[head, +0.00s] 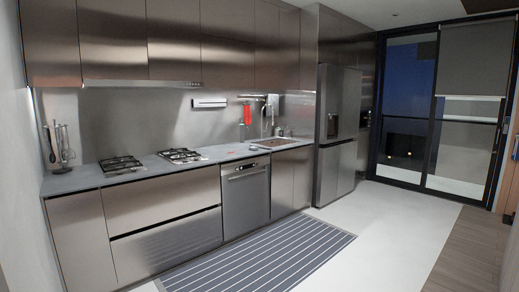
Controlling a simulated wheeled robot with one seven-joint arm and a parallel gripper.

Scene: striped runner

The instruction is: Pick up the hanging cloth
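A white cloth-like piece (272,104) hangs at the back wall above the sink (274,142). A narrow red piece (247,115) hangs just left of it from a short rail (251,97). Both are small in the head view, and I cannot tell for sure which is cloth. My gripper is not in view.
The counter (130,173) holds two gas hobs (121,165) and a utensil holder (63,158). A dishwasher (246,198) stands below, with a fridge (336,135) to the right. A striped runner (262,262) lies on open floor (385,225).

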